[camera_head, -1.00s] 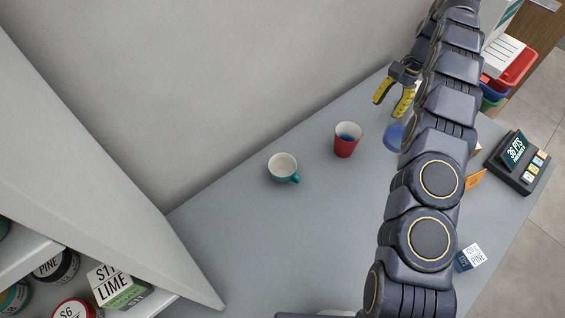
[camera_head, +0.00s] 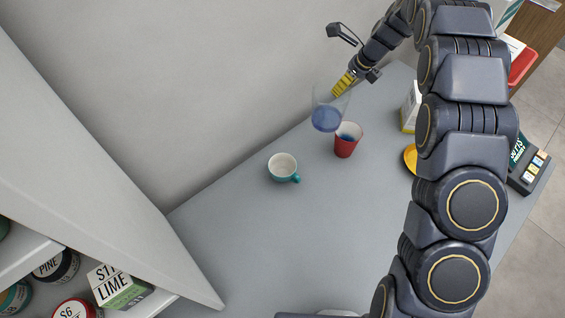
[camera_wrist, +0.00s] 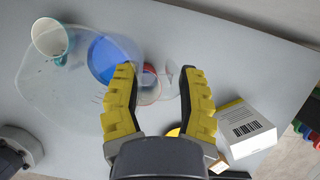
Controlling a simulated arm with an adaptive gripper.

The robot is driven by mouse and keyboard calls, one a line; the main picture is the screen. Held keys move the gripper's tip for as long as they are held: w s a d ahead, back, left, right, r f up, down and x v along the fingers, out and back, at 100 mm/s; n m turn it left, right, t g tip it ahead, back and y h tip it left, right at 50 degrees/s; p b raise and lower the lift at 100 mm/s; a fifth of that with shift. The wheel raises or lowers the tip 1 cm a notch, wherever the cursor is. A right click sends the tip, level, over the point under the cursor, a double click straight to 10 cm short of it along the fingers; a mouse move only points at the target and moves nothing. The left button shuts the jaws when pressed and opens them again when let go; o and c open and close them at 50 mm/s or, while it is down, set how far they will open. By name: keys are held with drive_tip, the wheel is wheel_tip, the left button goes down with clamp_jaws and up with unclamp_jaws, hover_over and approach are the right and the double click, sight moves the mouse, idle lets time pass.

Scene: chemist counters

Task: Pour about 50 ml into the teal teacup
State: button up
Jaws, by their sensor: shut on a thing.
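The teal teacup (camera_head: 284,171) stands upright on the counter left of the red cup, its pale inside showing. It also shows at upper left in the wrist view (camera_wrist: 50,43). My gripper (camera_head: 343,84) is shut on a clear vessel (camera_head: 320,97) holding blue liquid, and holds it up behind the red cup, right of and beyond the teacup. The vessel looks about upright. In the wrist view, the clear vessel (camera_wrist: 60,88) spreads left of my gripper (camera_wrist: 158,75), partly over the teacup. The exact grip point is hard to make out.
A red cup (camera_head: 346,148) with blue inside stands close below the vessel. A box (camera_head: 409,108) and a yellow round thing (camera_head: 410,157) are at right, partly behind my arm. A wall rises behind the counter (camera_head: 290,235). The counter's front middle is clear.

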drive_tip(key=shift+w+d+f+m, duration=0.1)
drive_tip(key=shift+w+d+m, duration=0.15)
drive_tip(key=shift+m, duration=0.45)
drive_tip(key=shift+a, duration=0.1)
